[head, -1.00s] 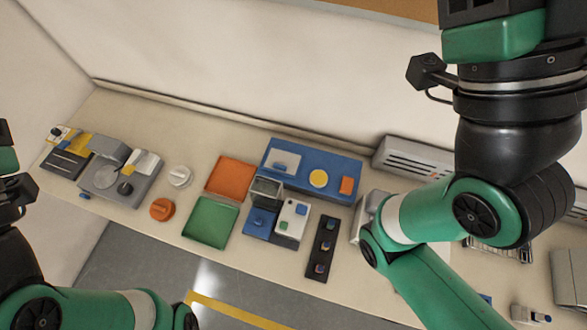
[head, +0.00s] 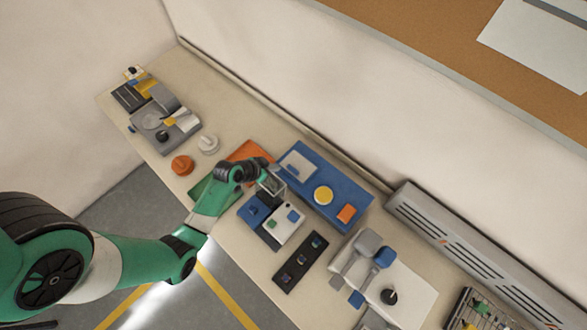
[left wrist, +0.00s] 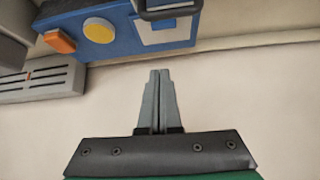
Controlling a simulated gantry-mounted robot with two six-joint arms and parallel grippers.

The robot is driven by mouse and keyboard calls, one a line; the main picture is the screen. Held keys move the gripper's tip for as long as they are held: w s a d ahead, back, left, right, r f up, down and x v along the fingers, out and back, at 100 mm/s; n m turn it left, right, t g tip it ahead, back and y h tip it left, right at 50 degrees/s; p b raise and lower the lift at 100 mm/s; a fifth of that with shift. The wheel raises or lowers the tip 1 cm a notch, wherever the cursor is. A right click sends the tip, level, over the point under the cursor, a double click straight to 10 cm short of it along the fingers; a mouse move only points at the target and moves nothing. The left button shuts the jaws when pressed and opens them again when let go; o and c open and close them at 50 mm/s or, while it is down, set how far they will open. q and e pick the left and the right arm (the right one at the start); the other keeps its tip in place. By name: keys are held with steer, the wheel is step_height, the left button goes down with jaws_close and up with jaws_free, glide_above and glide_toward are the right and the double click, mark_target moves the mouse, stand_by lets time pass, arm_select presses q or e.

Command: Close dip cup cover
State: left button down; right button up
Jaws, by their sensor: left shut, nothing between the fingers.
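My left gripper (head: 266,168) reaches over the orange and green trays, close to a small clear box with a grey rim (head: 273,184). In the left wrist view its two grey fingers (left wrist: 158,76) are together and empty. A dark rounded loop (left wrist: 170,12) lies above the fingertips in that view, apart from them. It may be the rim of the clear box. I cannot tell for certain which part is the dip cup or its cover. My right gripper is not in view.
Behind the clear box is a blue board (head: 343,190) with a yellow disc (head: 323,195) and an orange block (head: 346,214). In front are a white panel (head: 286,223) and a black strip (head: 316,243). The green tray (head: 201,190) is partly covered by my arm.

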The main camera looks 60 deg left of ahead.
mark_target(270, 186)
arm_select(q)
steer(key=shift+n, duration=0.3)
steer(key=f+b, duration=0.1)
steer(key=a+f+b, duration=0.1)
steer(key=f+b, duration=0.1)
steer(key=a+f+b, duration=0.1)
steer(key=f+b, duration=0.1)
steer(key=shift+w+a, duration=0.15)
step_height(270, 186, down, 3)
steer(key=shift+f, duration=0.1)
steer(key=shift+s, duration=0.2)
steer(key=shift+f, duration=0.1)
